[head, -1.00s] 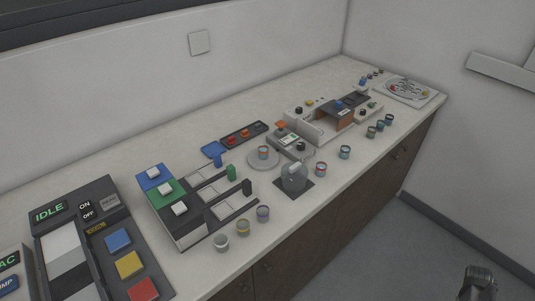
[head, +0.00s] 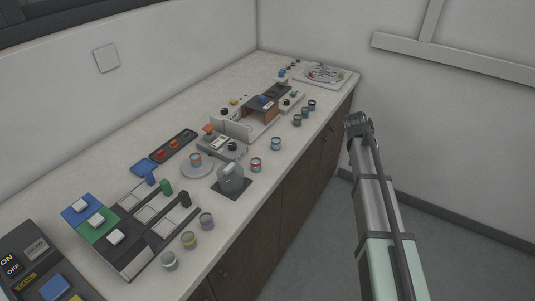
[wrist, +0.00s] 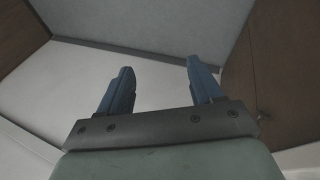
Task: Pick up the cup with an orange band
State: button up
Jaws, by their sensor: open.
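A small cup with an orange band (head: 195,159) stands upright on a round grey plate (head: 185,170), near the middle of the counter. My arm reaches up from the lower right of the head view. My gripper (head: 356,122) is off the counter's front edge, over the floor side, well to the right of the cup and apart from it. In the wrist view my gripper (wrist: 160,65) has two blue fingers, spread apart with nothing between them. The cup is not in the wrist view.
A cup with a red band (head: 256,165) and a teal-banded cup (head: 276,143) stand near the front edge. A grey domed device (head: 231,178) stands in front of the plate. A tray with red knobs (head: 173,146) lies behind it. Several other cups line the front edge.

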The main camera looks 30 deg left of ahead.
jog(key=s+a+r+n+y, duration=0.1)
jog(key=s+a+r, duration=0.2)
jog(key=a, duration=0.5)
jog(key=s+a+r+n+y, duration=0.1)
jog(key=s+a+r+n, duration=0.1)
jog(key=s+a, duration=0.3)
jog(key=s+a+r+n+y, duration=0.1)
jog(key=s+a+r+n, duration=0.1)
jog(key=a, duration=1.1)
jog(key=shift+s+a+r, duration=0.25)
jog(key=shift+s+r, duration=0.6)
jog(key=shift+s, duration=0.15)
jog(key=s+a+r+n+g+y, duration=0.1)
jog(key=s+a+r+n, duration=0.3)
jog(key=s+a, duration=0.55)
jog(key=n+g+y, duration=0.1)
jog(key=n+g, duration=0.1)
send_near(195, 156)
jog(key=f, duration=0.1)
jog(key=d+f, duration=0.1)
jog(key=f, duration=0.2)
jog(key=shift+s+d, duration=0.3)
jog(key=shift+a+f, duration=0.25)
jog(key=shift+f, duration=0.6)
jog(key=shift+a+f, duration=0.25)
jog(key=shift+f, duration=0.6)
jog(key=shift+a+f, duration=0.25)
jog(key=shift+f, duration=0.55)
jog(key=c, duration=1.1)
jog(key=shift+r, duration=0.15)
